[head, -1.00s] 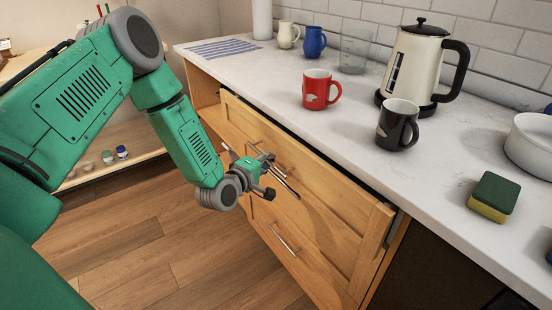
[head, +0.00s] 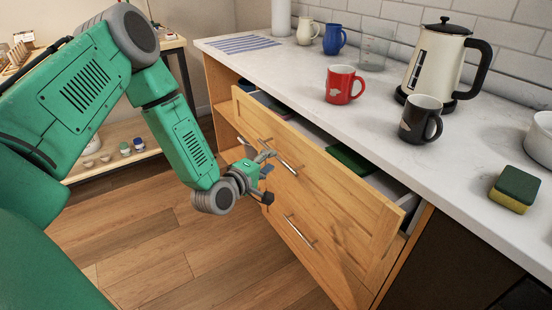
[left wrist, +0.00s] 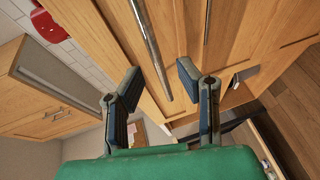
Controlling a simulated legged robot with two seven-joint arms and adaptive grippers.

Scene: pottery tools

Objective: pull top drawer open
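The wooden top drawer (head: 310,165) stands partly open, and its inside shows behind the front panel. Its silver bar handle (head: 287,167) is on the front panel; a bar handle also shows in the left wrist view (left wrist: 150,48). My left gripper (head: 267,177) is at the left end of this handle, in front of the drawer. In the left wrist view its two fingers (left wrist: 158,85) are spread apart, with the handle's end between them in the picture. I cannot tell whether a finger touches the bar. My right gripper is not in view.
A lower drawer with a handle (head: 300,230) is shut. The counter (head: 390,160) holds a red mug (head: 340,85), a black mug (head: 420,120), a kettle (head: 438,60) and a sponge (head: 516,188). A green item (head: 350,160) lies in the open drawer. The wood floor in front is clear.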

